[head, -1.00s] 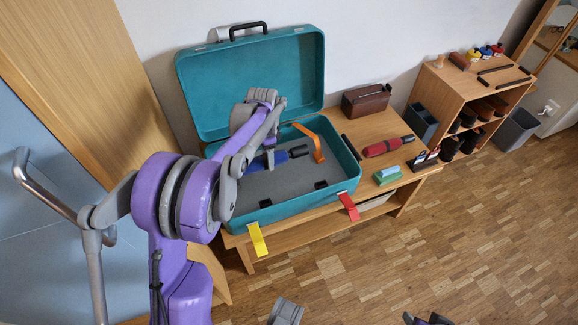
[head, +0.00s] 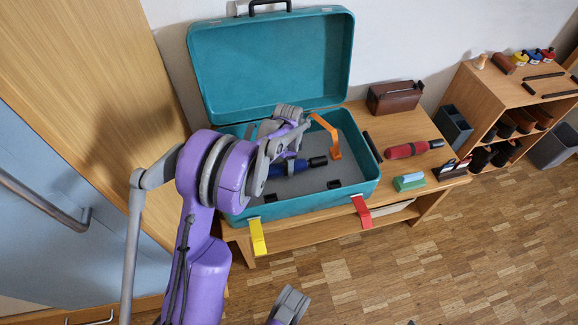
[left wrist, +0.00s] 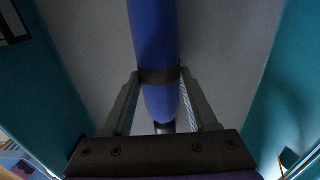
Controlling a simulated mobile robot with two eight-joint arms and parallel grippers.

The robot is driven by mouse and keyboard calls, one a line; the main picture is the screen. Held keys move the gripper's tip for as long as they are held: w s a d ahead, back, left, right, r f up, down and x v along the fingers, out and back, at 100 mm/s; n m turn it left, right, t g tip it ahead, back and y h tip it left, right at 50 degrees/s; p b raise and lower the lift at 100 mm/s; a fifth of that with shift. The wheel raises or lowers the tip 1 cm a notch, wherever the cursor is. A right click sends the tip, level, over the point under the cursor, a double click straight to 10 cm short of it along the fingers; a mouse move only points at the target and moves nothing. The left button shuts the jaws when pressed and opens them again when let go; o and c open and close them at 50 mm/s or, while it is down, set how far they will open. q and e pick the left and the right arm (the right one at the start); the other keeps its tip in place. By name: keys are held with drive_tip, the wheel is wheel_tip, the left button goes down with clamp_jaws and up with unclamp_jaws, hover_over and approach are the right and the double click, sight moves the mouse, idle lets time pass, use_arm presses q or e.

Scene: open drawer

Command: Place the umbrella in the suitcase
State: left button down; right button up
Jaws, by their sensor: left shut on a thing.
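The blue umbrella (head: 287,168), with a dark tip, is inside the open teal suitcase (head: 372,184), close over its grey floor. My left gripper (head: 284,158) reaches into the suitcase and is shut on it. In the left wrist view the umbrella (left wrist: 154,35) runs lengthwise between the fingers of my left gripper (left wrist: 160,75), by a dark band. Whether it touches the floor is hard to tell. Part of it is hidden by my arm. A grey part at the bottom edge seems to be my right gripper (head: 288,303); its jaws cannot be made out.
The suitcase lies on a low wooden table (head: 395,130) with its lid (head: 270,65) raised. A red umbrella-like object (head: 412,149), a brown box (head: 394,98) and a green block (head: 409,182) lie to the right. A door handle (head: 45,200) is at left.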

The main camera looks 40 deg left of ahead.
use_arm(q)
drive_tip(key=shift+f, duration=0.4)
drive_tip(key=shift+f, duration=0.2)
drive_tip(key=shift+c, duration=0.9)
unclamp_jaws()
drive_tip(key=shift+r, duration=0.15)
